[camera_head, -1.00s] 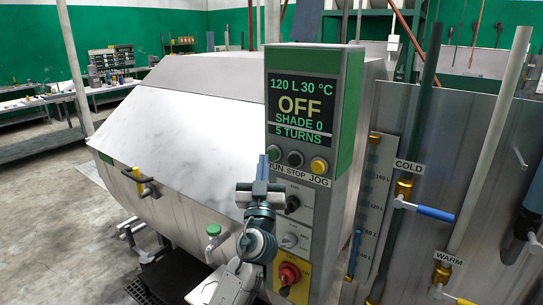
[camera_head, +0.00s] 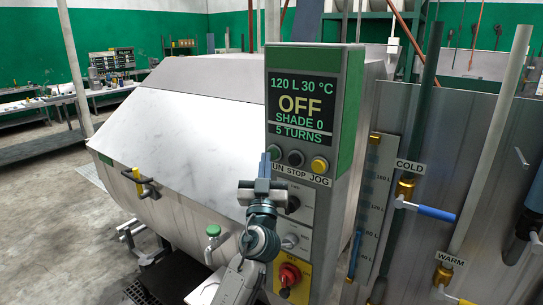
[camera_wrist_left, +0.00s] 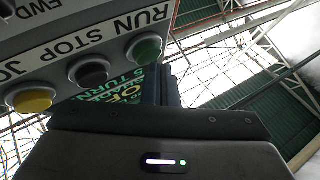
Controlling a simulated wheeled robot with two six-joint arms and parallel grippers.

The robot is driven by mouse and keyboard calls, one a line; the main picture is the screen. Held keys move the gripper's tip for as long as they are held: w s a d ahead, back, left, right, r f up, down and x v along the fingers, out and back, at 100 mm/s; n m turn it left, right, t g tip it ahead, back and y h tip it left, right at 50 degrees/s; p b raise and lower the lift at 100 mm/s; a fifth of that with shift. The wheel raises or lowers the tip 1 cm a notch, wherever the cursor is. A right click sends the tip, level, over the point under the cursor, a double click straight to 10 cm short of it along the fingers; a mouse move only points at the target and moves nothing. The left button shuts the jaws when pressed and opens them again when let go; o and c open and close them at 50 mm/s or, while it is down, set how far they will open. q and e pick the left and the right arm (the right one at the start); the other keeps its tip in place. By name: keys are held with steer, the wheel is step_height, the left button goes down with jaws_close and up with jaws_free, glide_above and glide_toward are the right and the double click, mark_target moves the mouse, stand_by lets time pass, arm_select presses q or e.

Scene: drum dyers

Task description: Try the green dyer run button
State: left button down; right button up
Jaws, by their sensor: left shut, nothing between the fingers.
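The green run button (camera_head: 275,152) is at the left of a row on the dyer's control panel (camera_head: 344,115), beside the dark stop button (camera_head: 295,158) and the yellow jog button (camera_head: 319,165). The display (camera_head: 301,105) reads OFF. My left gripper (camera_head: 265,160) is shut and empty, its fingertips pointing up just below and left of the run button and covering part of the RUN label. In the left wrist view, the green button (camera_wrist_left: 144,48) appears close beside my fingers (camera_wrist_left: 168,86); I cannot tell whether they touch.
The pale drum body (camera_head: 190,120) lies left of the panel. A blue-handled cold valve (camera_head: 435,213) and pipes stand at the right.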

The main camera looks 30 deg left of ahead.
arm_select(q)
steer(key=shift+w+b, duration=0.4)
steer(key=shift+w, duration=0.05)
stand_by(0.3)
steer(key=shift+s, duration=0.8)
steer(key=s, duration=0.5)
steer(key=shift+a+b, duration=0.25)
steer(key=shift+b, duration=0.05)
steer(key=shift+f, duration=0.1)
stand_by(0.7)
